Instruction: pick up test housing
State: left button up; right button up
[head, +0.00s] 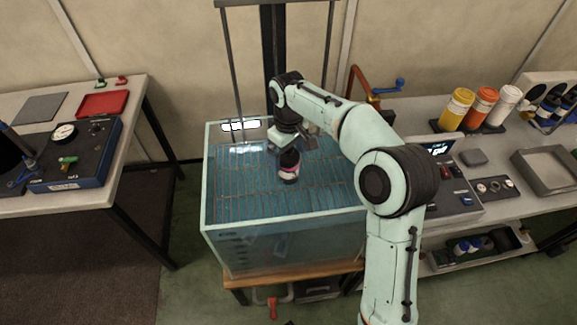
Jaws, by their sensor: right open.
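A small dark cylinder with a pink and white band, which looks like the test housing (289,166), stands upright in the middle of the glass-walled water tank (204,190). My right arm reaches in from the lower right and bends over the tank. My right gripper (288,147) is open and points down just above or around the top of the cylinder. Its fingers are small and partly hidden, so I cannot tell whether they touch it. My left gripper is not in view.
A left bench holds a gauge box (75,155) and a red tray (103,104). The right bench holds yellow, orange and white bottles, a display unit and a grey tray (550,170). Two thin vertical rods and a dark column stand at the tank's back.

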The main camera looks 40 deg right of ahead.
grip_shut()
jog(key=shift+r, duration=0.15)
